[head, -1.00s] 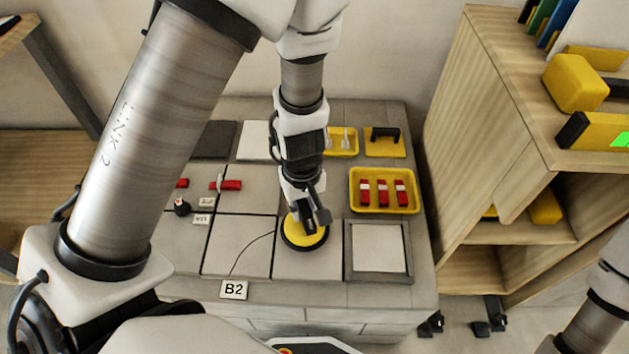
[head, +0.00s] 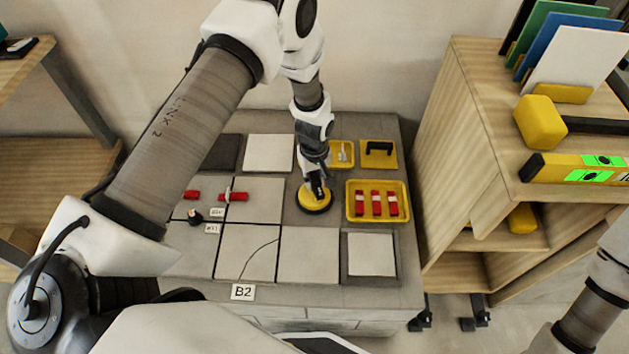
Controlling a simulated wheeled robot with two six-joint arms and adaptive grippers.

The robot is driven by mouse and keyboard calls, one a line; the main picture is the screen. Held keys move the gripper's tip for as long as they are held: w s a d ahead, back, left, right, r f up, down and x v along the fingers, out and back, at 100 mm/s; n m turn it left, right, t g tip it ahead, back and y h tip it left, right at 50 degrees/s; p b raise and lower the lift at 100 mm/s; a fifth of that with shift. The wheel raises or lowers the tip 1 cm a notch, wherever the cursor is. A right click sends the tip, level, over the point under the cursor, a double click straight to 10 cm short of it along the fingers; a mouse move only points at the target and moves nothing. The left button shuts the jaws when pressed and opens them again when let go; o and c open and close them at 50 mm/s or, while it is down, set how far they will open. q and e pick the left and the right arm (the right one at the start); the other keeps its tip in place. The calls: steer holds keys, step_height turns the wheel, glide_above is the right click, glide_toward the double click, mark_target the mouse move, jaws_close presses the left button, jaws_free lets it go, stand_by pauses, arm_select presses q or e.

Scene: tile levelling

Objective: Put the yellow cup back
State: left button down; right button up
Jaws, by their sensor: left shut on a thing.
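The yellow cup (head: 314,203) is a round yellow disc with a black rim, in the head view near the middle of the tiled worktop (head: 340,298). It is beside the yellow tray of red pieces, at the tray's left. My left gripper (head: 317,188) comes down on it from above and is shut on its top. The gripper hides part of the cup's top, and I cannot tell whether the cup touches the surface. My right gripper is not in view; only part of my right arm shows at the lower right.
The yellow tray (head: 350,217) holds red-and-white pieces. Behind it are a small yellow tray (head: 333,163) and a black-handled yellow float (head: 379,155). A framed pale tile (head: 371,254) lies at the front right. A cracked tile (head: 247,252) lies near the B2 label (head: 242,292). A wooden shelf (head: 463,150) stands at right.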

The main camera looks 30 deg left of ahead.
arm_select(q)
steer(key=shift+f, duration=0.55)
steer(key=shift+f, duration=0.1)
steer(key=c, duration=1)
jaws_free()
